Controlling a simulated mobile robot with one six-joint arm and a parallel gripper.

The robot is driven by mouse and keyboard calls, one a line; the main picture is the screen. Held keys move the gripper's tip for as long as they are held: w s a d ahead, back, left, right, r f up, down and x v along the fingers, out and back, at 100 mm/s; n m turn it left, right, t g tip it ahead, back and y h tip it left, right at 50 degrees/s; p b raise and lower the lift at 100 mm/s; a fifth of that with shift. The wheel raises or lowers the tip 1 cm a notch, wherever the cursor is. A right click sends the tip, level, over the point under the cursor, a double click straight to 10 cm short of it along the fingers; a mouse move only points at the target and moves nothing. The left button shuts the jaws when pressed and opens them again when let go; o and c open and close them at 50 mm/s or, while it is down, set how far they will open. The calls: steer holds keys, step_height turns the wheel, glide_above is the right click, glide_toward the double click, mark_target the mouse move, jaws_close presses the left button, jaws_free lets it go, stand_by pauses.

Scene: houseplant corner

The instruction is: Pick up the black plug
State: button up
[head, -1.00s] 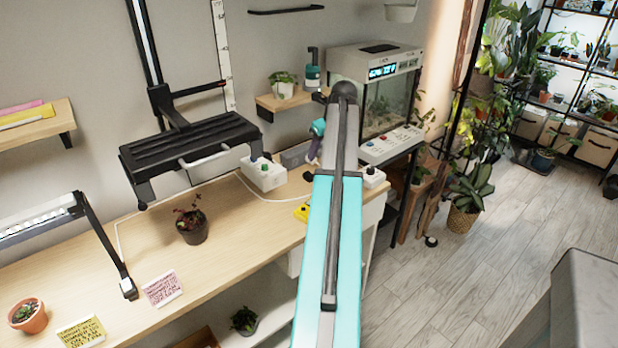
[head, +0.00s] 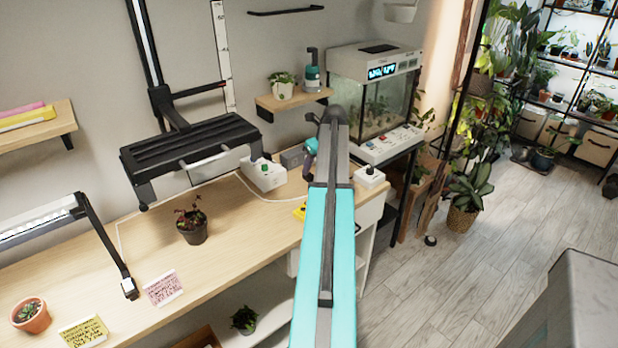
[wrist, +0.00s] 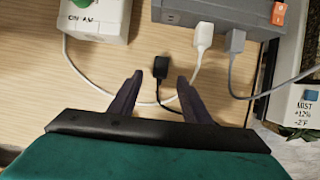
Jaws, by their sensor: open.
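The black plug (wrist: 161,67) lies on the wooden bench top in the wrist view, its black cord running back toward my gripper (wrist: 160,77). My gripper is open, one finger to each side of the plug's line. The plug's head is around and slightly beyond the fingertips, with gaps on both sides; I cannot tell the height between them. In the head view my arm hides the plug, and only part of my gripper shows beside the arm.
A grey power strip (wrist: 225,14) with an orange switch holds a white plug (wrist: 204,36) and a grey plug (wrist: 235,42). A white box (wrist: 95,20) with a green knob stands at left. A white control box (wrist: 301,105) is at right. A white cable (wrist: 85,82) crosses the bench.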

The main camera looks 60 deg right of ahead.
mark_target(310, 175)
steer(key=shift+f, duration=0.1)
steer(key=shift+p+x, duration=0.65)
steer(key=shift+x, duration=1.9)
jaws_close()
steer(key=shift+r, duration=0.2)
